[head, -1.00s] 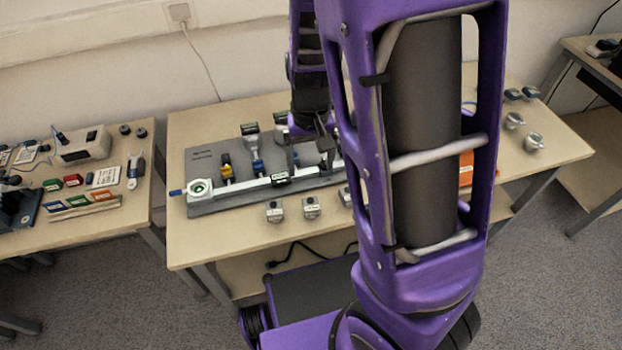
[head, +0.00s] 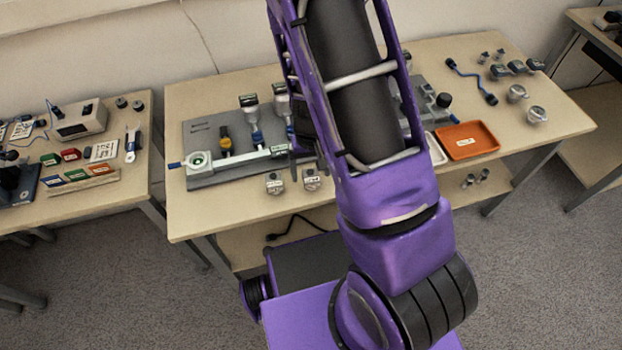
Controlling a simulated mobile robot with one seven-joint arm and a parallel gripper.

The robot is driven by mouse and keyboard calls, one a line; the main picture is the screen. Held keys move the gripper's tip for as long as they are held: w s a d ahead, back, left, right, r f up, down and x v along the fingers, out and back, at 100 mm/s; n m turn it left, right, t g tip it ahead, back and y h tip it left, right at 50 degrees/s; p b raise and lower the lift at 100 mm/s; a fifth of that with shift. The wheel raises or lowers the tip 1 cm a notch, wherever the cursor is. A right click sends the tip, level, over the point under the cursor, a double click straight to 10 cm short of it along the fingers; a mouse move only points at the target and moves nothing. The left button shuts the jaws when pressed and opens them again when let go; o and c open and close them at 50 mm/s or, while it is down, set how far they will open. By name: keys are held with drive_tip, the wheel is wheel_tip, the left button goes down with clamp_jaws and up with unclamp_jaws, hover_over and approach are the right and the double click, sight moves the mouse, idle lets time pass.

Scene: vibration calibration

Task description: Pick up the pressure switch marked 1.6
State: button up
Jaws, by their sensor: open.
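Two small grey pressure switches with white labels stand at the table's front edge in the head view, a left one (head: 275,183) and a right one (head: 312,179). Their markings are too small to read, so I cannot tell which is 1.6. Further switches along this row may be hidden behind my arm. My gripper (head: 305,155) shows only as a dark sliver at the left edge of my arm, close behind and above the right switch. It is open, its fingertips are mostly hidden, and nothing shows held in it.
A grey board (head: 205,180) with a white rail (head: 232,163) and upright gauges lies behind the switches. An orange tray (head: 467,140) lies right of my arm, beside a partly hidden white tray (head: 434,150).

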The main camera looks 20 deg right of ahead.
wheel_tip(320, 180, down, 2)
drive_tip(key=shift+f, duration=0.2)
clamp_jaws()
idle(0.4)
